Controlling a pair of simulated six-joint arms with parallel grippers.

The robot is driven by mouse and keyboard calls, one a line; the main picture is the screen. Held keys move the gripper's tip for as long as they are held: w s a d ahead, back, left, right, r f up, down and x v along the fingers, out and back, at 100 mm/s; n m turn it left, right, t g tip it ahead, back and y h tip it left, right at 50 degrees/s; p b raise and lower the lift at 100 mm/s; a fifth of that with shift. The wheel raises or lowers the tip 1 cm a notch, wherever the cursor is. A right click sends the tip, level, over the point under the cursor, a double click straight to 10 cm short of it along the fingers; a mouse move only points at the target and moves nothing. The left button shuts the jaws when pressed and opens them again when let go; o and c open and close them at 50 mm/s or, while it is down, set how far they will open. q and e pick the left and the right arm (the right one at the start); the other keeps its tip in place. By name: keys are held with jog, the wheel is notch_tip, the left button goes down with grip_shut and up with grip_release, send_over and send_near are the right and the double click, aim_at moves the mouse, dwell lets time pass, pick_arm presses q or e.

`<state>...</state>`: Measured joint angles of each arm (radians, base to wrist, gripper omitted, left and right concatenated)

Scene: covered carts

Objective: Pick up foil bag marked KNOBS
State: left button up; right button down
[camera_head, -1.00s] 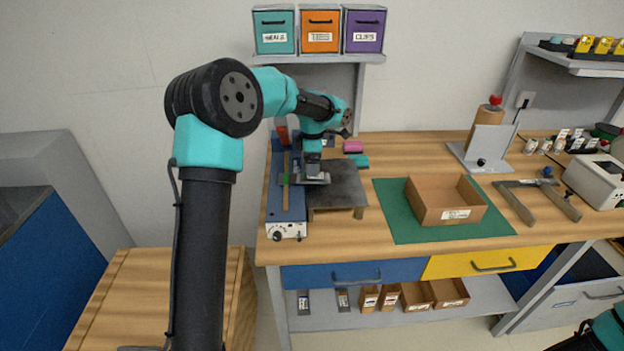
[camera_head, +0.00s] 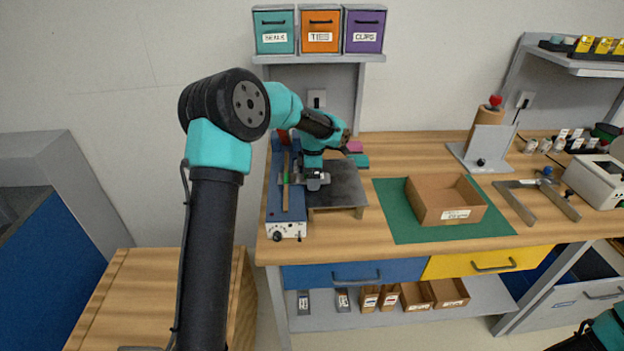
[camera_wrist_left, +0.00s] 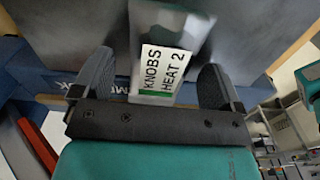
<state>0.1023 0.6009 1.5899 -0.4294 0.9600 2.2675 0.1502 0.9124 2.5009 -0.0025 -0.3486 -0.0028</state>
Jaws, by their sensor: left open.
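The foil bag (camera_wrist_left: 163,68) is silvery, with a white label reading KNOBS HEAT 2 and a green strip, in the left wrist view. It lies between the two spread dark fingers of my left gripper (camera_wrist_left: 158,84), with visible gaps on both sides. In the head view my left gripper (camera_head: 305,182) is low over the blue heat sealer (camera_head: 286,216) and the edge of the dark metal plate (camera_head: 345,185). Only a bit of my right arm shows at the bottom right.
A cardboard box (camera_head: 424,208) sits on a green mat (camera_head: 400,228) to the right. Pink and teal blocks (camera_head: 357,159) lie behind the plate. Three labelled bins (camera_head: 320,30) stand on a shelf above. A clear wood strip lies behind the box.

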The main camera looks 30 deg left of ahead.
pick_arm(q)
jog(key=shift+c, duration=0.2)
jog(key=c, duration=1)
jog(key=shift+r, duration=0.1)
jog(key=shift+r, duration=1.25)
jog(key=s+d, duration=0.2)
jog(key=s, duration=0.2)
jog(key=s+d+r, duration=0.1)
jog(key=s+d, duration=0.2)
jog(key=s, duration=0.2)
jog(key=s+d+r, duration=0.1)
jog(key=s+d, duration=0.2)
jog(key=s, duration=0.1)
jog(key=shift+s+d+r, duration=0.2)
jog(key=shift+s, duration=0.1)
